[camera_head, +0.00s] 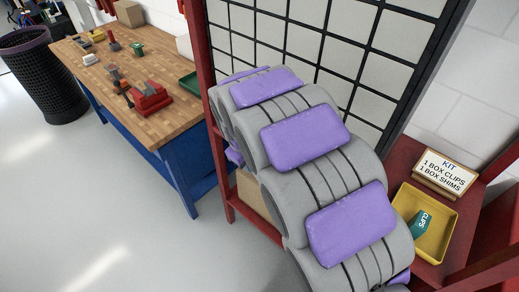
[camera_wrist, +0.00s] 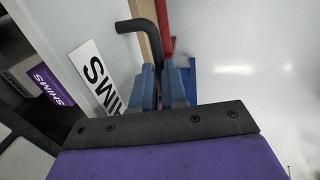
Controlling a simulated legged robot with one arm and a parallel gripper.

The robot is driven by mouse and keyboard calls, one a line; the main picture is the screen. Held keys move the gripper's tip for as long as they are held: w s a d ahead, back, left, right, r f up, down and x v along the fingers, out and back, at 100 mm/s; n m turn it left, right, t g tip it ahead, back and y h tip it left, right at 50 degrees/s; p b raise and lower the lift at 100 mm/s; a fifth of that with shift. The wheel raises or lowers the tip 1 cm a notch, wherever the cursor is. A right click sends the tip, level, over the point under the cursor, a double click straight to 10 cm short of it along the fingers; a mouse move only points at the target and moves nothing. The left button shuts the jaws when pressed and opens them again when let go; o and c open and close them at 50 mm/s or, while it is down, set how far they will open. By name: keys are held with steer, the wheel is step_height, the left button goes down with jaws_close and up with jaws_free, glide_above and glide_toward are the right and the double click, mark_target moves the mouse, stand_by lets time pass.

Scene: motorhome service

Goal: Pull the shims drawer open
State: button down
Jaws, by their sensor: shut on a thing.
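In the wrist view, my gripper (camera_wrist: 161,82) is shut on the black bar handle (camera_wrist: 139,27) of a pale drawer front. The handle's bent end sticks out above the fingers. A white label (camera_wrist: 96,76) on the front, partly covered by my gripper, shows the letters of SHIMS. To the left, behind the front, a dark gap shows a box with a purple SHIMS label (camera_wrist: 52,85), so the drawer appears at least partly open; how far I cannot tell. In the head view, my arm hides the gripper and the drawer.
A yellow tray (camera_head: 407,228) with a green CLIPS box (camera_head: 420,224) sits on a red shelf at right, below a KIT sign (camera_head: 446,174). A wooden workbench (camera_head: 90,62) with tools and a black mesh bin (camera_head: 42,78) stand at left. Grey floor there is clear.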

steer(key=s+a, duration=0.5)
steer(key=s, duration=0.3)
steer(key=shift+s+a+f+p, duration=0.2)
steer(key=shift+a+f+p, duration=0.05)
steer(key=shift+p, duration=0.1)
steer(key=c, duration=1.6)
jaws_free()
steer(key=o, duration=0.4)
steer(key=shift+d+r, duration=0.25)
steer(key=shift+d, duration=0.1)
steer(key=shift+o, duration=0.2)
step_height(320, 180, up, 17)
steer(key=s+a+p, duration=0.2)
steer(key=shift+a, duration=0.25)
steer(key=shift+a, duration=0.2)
steer(key=shift+d, duration=0.15)
